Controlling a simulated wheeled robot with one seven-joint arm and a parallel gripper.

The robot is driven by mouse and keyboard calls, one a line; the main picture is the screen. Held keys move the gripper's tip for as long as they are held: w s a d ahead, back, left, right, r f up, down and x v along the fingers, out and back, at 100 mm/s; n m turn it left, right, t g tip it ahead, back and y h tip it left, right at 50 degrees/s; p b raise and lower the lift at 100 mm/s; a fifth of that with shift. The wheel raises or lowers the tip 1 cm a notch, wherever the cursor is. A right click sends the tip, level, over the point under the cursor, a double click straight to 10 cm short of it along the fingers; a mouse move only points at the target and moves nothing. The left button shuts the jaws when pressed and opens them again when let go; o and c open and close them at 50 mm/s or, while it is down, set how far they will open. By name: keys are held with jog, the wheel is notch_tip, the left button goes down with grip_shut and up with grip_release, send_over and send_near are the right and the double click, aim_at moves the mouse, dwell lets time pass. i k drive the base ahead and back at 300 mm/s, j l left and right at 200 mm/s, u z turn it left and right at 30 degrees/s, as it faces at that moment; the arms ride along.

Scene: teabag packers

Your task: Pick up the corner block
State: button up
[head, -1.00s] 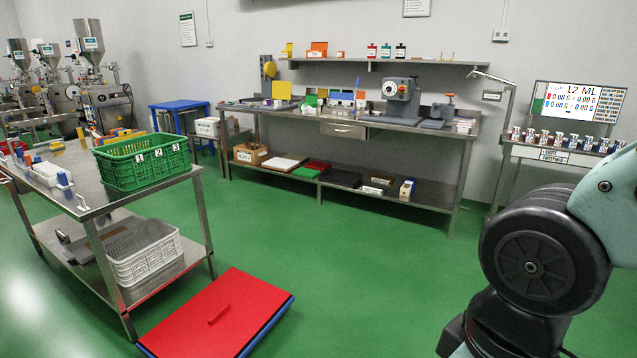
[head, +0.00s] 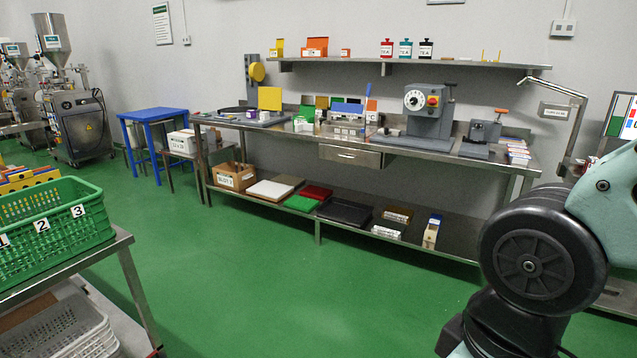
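I cannot pick out the corner block for sure in the head view. Small items stand on the steel workbench (head: 224,121) against the back wall, too small to tell apart. They include a small purple-and-white box (head: 251,113) and a green-and-white item (head: 303,124). My arm shows at the right edge, but my gripper is out of view.
A steel table with a green numbered crate (head: 50,225) stands at the near left, white baskets (head: 65,330) below it. A blue stool (head: 150,118) stands left of the workbench. A grey machine with a dial (head: 430,112) sits on the workbench. Green floor between is clear.

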aim_at(301, 126)
jog(key=i, duration=2.25)
jog(key=i+u, duration=0.1)
jog(key=i, duration=0.4)
jog(key=i+l+u, duration=0.1)
jog(key=i, duration=0.4)
jog(key=i+l+u, duration=0.15)
jog(key=i, duration=0.3)
jog(key=i+l+u, duration=0.1)
jog(key=i, duration=0.4)
jog(key=i+l+u, duration=0.4)
jog(key=i, duration=0.2)
